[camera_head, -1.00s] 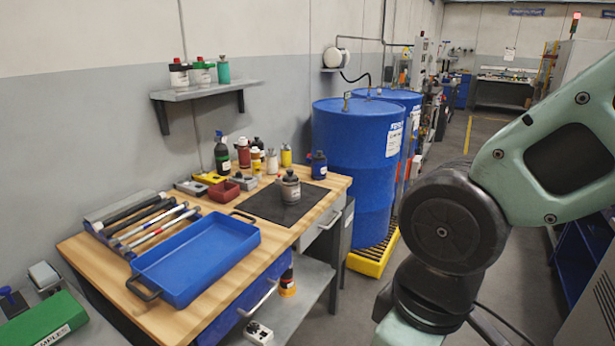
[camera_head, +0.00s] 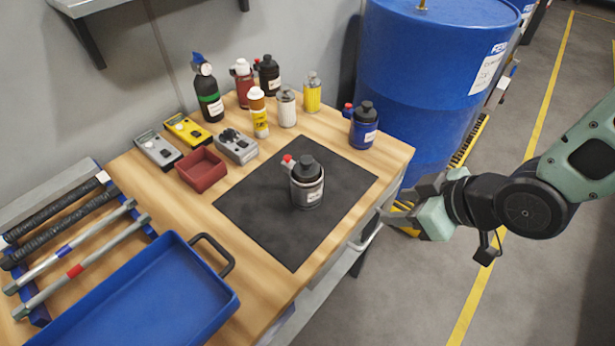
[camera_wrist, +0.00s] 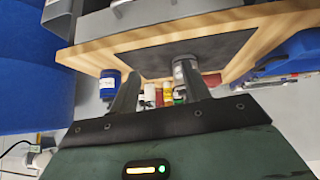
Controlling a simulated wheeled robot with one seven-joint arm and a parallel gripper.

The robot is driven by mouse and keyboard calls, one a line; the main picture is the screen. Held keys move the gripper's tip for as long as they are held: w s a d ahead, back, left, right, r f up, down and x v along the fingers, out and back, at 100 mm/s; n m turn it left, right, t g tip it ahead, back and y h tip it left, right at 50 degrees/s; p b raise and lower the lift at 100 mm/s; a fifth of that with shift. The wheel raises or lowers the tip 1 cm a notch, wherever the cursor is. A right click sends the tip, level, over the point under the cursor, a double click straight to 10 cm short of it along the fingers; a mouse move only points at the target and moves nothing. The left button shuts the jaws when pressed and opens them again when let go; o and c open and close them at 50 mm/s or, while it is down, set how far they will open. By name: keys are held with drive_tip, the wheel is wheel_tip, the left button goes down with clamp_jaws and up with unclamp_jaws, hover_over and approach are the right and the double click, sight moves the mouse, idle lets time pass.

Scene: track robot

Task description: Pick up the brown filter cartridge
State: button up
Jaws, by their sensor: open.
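A grey-brown canister (camera_head: 307,184) with a black cap and a red knob at its side stands upright on the dark mat (camera_head: 255,215). It is the closest match I see to the brown filter cartridge; its colour looks more grey than brown. My gripper (camera_head: 391,203) is open and empty, to the right of the canister and apart from it, just off the table's right edge. In the wrist view the canister (camera_wrist: 180,70) shows partly behind the right finger of my gripper (camera_wrist: 158,82).
A blue jar (camera_head: 363,126) stands at the table's back right corner. A blue tray (camera_head: 160,300) lies front left. A blue drum (camera_head: 425,80) stands behind the table.

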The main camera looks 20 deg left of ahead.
drive_tip(key=a+f+n+y, duration=0.1)
drive_tip(key=a+y, duration=0.2)
drive_tip(key=y, duration=0.2)
drive_tip(key=t+y+b, duration=0.3)
drive_tip(key=y+b, duration=0.1)
drive_tip(key=b, duration=0.3)
approach(312, 164)
drive_tip(key=w, duration=0.1)
drive_tip(key=shift+w+a+f+m+b, duration=0.15)
drive_tip(key=shift+m+b, duration=0.15)
drive_tip(key=shift+b, duration=0.85)
drive_tip(key=b, duration=0.3)
drive_tip(key=shift+a, duration=0.2)
drive_tip(key=shift+s+p+x, duration=0.2)
drive_tip(key=shift+p+x, duration=0.25)
drive_tip(key=shift+x, duration=2.1)
drive_tip(key=shift+s+p+x, duration=0.25)
drive_tip(key=shift+p+x, duration=0.15)
drive_tip(key=shift+x, duration=2.1)
drive_tip(key=shift+a+r, duration=0.2)
clamp_jaws()
